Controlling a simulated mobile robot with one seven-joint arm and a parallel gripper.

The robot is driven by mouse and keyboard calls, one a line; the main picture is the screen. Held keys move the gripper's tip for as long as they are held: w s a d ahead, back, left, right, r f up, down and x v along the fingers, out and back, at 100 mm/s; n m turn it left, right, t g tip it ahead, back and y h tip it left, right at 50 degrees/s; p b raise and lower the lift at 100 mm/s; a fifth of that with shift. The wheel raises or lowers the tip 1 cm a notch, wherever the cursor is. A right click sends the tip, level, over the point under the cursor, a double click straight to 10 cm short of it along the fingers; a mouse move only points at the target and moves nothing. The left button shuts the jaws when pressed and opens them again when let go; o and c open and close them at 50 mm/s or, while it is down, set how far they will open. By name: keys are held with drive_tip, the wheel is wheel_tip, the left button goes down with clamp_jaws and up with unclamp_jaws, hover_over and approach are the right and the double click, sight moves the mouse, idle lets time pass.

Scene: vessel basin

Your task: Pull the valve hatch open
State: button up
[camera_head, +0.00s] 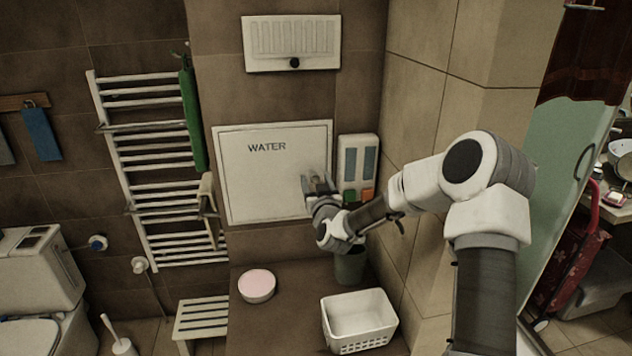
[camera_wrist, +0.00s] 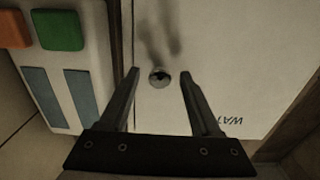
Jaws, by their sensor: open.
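The valve hatch (camera_head: 265,185) is a white square panel marked "WATER" on the brown tiled wall, and it looks closed in its frame. It also fills much of the wrist view (camera_wrist: 215,45), with its lettering upside down. A small round knob (camera_wrist: 159,77) sits on the hatch near its edge in the wrist view. My gripper (camera_wrist: 158,73) is open, with one finger on each side of the knob and a gap to both. In the head view my gripper (camera_head: 318,184) is at the hatch's right side and hides the knob. Contact with the panel cannot be told.
A white wall unit with blue strips and green and orange buttons (camera_head: 358,165) is close to the hatch's right. A towel rail (camera_head: 150,150) stands left. Below are a white basket (camera_head: 360,318), a pink-topped round tub (camera_head: 257,285) and a dark bin (camera_head: 350,266).

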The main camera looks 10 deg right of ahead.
clamp_jaws()
idle(1.4)
